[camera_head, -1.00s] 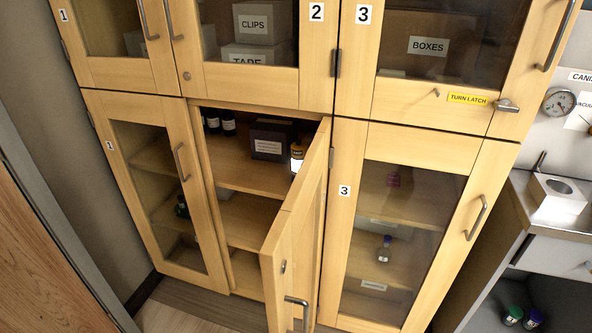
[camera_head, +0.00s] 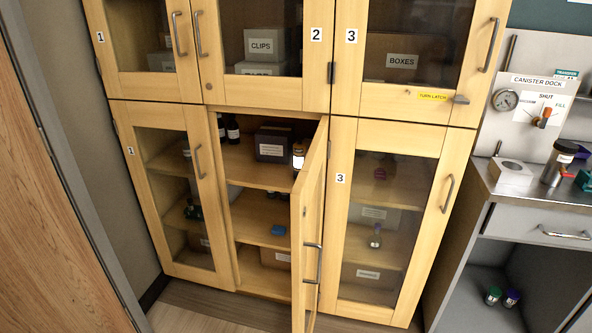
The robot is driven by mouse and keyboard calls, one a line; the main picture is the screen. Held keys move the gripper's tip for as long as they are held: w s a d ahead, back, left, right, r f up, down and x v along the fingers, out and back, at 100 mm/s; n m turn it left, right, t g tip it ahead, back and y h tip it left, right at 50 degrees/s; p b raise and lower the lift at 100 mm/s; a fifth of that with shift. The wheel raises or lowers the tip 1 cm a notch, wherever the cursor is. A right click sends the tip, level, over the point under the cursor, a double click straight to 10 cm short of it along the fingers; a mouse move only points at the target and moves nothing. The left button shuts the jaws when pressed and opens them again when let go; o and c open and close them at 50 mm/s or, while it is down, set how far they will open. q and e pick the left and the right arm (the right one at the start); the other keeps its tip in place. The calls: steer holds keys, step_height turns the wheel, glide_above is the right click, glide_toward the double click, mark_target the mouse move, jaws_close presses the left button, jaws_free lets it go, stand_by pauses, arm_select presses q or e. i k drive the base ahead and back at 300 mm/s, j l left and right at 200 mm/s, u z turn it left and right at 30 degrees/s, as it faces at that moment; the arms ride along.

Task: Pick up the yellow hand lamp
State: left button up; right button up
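I do not see a yellow hand lamp in the camera_head view. The lower middle cabinet door (camera_head: 310,225) stands open toward me. On the shelves behind it are a dark labelled box (camera_head: 272,146), a bottle with a white label (camera_head: 299,155), dark bottles (camera_head: 233,130) at the left and a small blue item (camera_head: 278,230). The lower parts of the shelves are partly hidden by the door. Neither of my grippers is in view.
The glass-fronted doors at left (camera_head: 178,190) and right (camera_head: 385,215) are shut. A steel counter (camera_head: 535,195) at right carries a white box (camera_head: 511,172) and a canister (camera_head: 557,163). Capped bottles (camera_head: 502,297) stand below it. The floor (camera_head: 205,318) before the cabinets is clear.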

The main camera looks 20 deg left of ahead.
mark_target(298, 150)
steer(key=k+z, duration=0.4)
steer(key=z, duration=0.25)
steer(key=i+j+z, duration=0.1)
steer(key=z, duration=0.9)
steer(key=k+j, duration=0.1)
steer(key=j, duration=1.55)
